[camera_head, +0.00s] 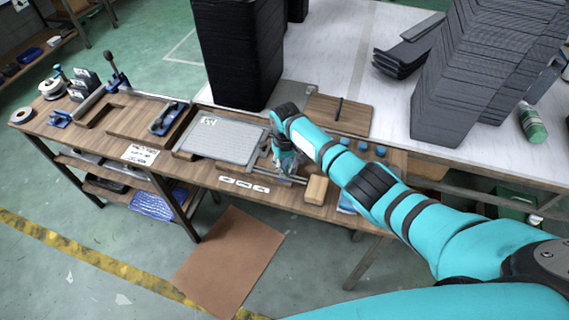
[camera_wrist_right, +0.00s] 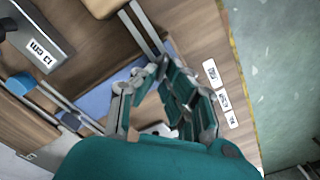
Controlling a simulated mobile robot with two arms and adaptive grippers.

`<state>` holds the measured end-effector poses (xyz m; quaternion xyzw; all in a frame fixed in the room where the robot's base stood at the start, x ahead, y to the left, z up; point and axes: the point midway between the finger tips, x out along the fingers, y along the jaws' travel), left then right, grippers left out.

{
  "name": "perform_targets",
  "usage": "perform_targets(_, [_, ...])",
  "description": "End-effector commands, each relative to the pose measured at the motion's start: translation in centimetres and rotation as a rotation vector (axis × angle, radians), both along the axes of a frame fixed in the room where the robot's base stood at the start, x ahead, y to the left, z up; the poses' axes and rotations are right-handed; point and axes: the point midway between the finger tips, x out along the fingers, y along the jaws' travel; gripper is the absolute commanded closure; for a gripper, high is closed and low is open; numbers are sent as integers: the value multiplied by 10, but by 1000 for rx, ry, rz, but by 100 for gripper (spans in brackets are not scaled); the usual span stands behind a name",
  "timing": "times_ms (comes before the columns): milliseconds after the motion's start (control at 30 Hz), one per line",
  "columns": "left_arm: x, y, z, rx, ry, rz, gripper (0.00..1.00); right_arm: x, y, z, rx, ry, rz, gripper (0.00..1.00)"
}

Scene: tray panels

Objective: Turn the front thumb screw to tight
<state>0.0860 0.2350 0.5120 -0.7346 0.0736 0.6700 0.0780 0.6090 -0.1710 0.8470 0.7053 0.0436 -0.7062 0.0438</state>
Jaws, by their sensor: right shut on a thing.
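My right gripper (camera_head: 285,160) reaches down over the metal rail fixture (camera_head: 290,178) at the front of the wooden bench, just right of the grey panel (camera_head: 225,141). In the right wrist view its fingers (camera_wrist_right: 158,70) are shut at the fixture, next to a metal rail (camera_wrist_right: 146,28). The front thumb screw is hidden at the fingertips, and its turn cannot be read. My left gripper is not in view.
Label cards (camera_head: 244,184) lie along the bench's front edge. A wooden block (camera_head: 316,190) stands right of the gripper, with small blue knobs (camera_head: 362,145) behind. Tall black stacks (camera_head: 238,55) stand on the white table. Clamps and spools fill the left bench.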

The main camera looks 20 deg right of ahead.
Motion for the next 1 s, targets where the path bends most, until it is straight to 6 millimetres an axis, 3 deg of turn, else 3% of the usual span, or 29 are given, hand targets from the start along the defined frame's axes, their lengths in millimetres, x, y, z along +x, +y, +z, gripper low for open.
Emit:
perform_targets(500, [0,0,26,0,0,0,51,0,-4,3,2,-1,-471,100])
perform_targets(1000, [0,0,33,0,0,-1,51,0,-7,2,1,-4,-711,100])
